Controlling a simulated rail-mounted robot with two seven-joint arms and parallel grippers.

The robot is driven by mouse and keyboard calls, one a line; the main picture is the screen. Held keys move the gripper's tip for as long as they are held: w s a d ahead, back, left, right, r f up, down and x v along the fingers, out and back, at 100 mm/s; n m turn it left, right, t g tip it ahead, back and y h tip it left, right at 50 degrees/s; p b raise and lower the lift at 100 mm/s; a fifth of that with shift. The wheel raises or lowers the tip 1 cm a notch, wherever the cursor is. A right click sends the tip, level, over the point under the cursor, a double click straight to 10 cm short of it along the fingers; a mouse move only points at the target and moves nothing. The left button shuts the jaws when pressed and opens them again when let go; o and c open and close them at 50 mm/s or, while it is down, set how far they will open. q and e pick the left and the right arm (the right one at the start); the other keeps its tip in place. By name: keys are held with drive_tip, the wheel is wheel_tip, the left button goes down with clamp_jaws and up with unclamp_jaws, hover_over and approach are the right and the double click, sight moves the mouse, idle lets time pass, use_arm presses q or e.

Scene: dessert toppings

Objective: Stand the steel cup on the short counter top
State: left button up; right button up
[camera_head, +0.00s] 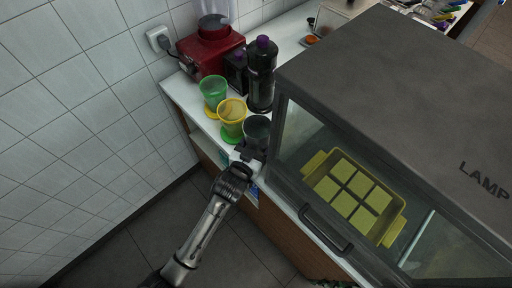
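A dark grey cup (257,128), which looks like the steel cup, is upright at the front edge of the white counter top (180,95), close to the dark cabinet. My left gripper (249,153) reaches up from below, its fingers at the lower part of this cup. The fingers are dark against the dark cup, so I cannot tell whether they are closed on it. The cup's base is hidden, and I cannot tell whether it touches the counter. My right gripper is not in view.
A green cup (213,92) and a yellow cup (232,115) stand just left of the dark cup. Behind are a dark bottle (261,75) with a purple cap and a red machine (208,50). A large grey cabinet (400,90) holding a yellow tray (398,230) blocks the right.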

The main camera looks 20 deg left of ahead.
use_arm(q)
drive_tip(key=shift+s+f, duration=0.25)
drive_tip(key=shift+f, duration=0.05)
drive_tip(key=shift+w, duration=0.1)
drive_tip(key=o, duration=1.4)
drive_tip(key=shift+f, duration=0.15)
drive_tip(key=shift+s+r, duration=0.2)
drive_tip(key=s+a+r+p, duration=0.1)
drive_tip(key=s+p, duration=0.1)
drive_tip(key=s, duration=0.9)
drive_tip(key=shift+s+r, duration=0.3)
